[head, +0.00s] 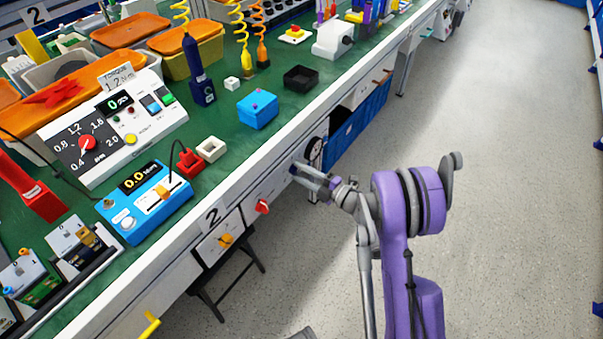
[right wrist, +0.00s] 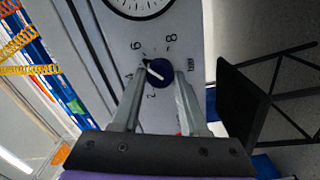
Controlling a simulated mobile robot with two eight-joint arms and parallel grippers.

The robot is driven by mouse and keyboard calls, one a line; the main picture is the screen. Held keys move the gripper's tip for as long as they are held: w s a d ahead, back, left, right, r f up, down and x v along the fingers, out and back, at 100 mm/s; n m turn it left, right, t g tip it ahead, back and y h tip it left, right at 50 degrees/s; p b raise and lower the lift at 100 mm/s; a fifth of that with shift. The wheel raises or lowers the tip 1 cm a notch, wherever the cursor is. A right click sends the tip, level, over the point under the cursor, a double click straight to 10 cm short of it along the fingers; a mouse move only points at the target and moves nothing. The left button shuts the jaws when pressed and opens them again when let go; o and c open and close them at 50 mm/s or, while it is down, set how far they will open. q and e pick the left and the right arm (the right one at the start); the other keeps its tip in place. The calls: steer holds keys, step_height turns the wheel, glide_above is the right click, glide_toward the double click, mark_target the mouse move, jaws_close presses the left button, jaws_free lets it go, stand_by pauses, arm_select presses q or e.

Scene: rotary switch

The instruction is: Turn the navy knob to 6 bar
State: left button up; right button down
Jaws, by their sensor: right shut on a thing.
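The navy knob (right wrist: 160,73) sits on a white panel below a round gauge (right wrist: 142,5) in the right wrist view. Its white pointer line aims up and left, between the 4 and the 6 of the printed scale. The scale shows 2, 4, 6, 8 and "bar". My right gripper (right wrist: 162,78) has one finger on each side of the knob and is shut on it. In the head view my right gripper (head: 312,178) reaches the bench's front panel, and its fingers mostly hide the knob. My left gripper is not in view.
On the bench front, a red knob (head: 262,206) and an orange knob (head: 225,240) are left of my gripper. A blue crate (head: 357,130) stands under the bench to the right. The bench top (head: 235,165) holds devices and bins.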

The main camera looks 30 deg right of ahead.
steer(key=shift+m, duration=1.1)
steer(key=shift+c, duration=2.2)
jaws_free()
steer(key=p+v, duration=0.1)
steer(key=v, duration=0.9)
steer(key=shift+s+d, duration=0.2)
steer(key=shift+s, duration=0.15)
